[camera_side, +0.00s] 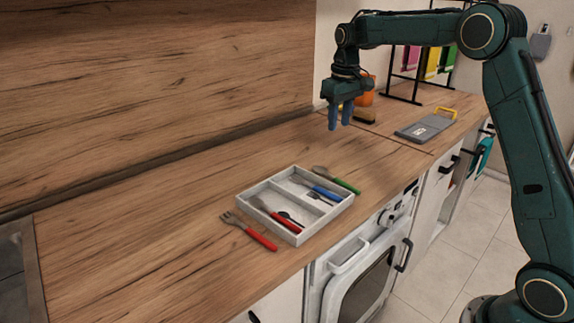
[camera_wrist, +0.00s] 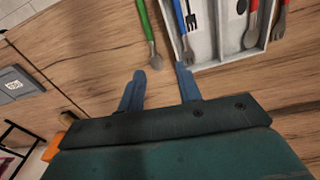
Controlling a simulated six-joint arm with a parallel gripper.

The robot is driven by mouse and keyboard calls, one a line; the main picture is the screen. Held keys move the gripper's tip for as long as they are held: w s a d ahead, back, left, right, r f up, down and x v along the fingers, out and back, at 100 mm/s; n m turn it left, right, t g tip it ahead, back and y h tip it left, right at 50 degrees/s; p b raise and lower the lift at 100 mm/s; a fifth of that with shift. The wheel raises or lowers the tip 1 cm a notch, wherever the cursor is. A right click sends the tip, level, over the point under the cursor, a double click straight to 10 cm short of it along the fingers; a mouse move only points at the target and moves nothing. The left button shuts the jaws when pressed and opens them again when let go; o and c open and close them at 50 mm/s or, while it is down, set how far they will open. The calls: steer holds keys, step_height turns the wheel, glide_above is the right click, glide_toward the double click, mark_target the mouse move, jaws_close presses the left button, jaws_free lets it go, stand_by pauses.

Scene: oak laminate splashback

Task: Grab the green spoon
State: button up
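The green spoon lies on the wooden counter just outside the cutlery tray, along its far right side. Its green handle (camera_side: 346,186) points toward the counter's front edge. In the wrist view the green handle (camera_wrist: 145,20) is at the top and the metal bowl lies just beyond my fingertips. My gripper (camera_side: 341,116) hangs above the counter, behind and above the spoon, fingers pointing down. In the wrist view my gripper (camera_wrist: 162,74) has its two blue fingers apart with nothing between them.
The white tray (camera_side: 243,207) holds blue-handled and red-handled cutlery in its compartments. A red-handled fork (camera_side: 250,231) lies left of it. A grey board with a yellow handle (camera_side: 427,125), an orange object (camera_side: 366,88) and a black rack stand at the right.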

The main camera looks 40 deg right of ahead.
glide_above(332, 176)
step_height(332, 176, down, 5)
steer(key=shift+w+r+g, duration=0.1)
steer(key=shift+r+g, duration=0.05)
steer(key=shift+g, duration=0.25)
steer(key=shift+f, duration=4.3)
steer(key=shift+f, duration=2.55)
jaws_close()
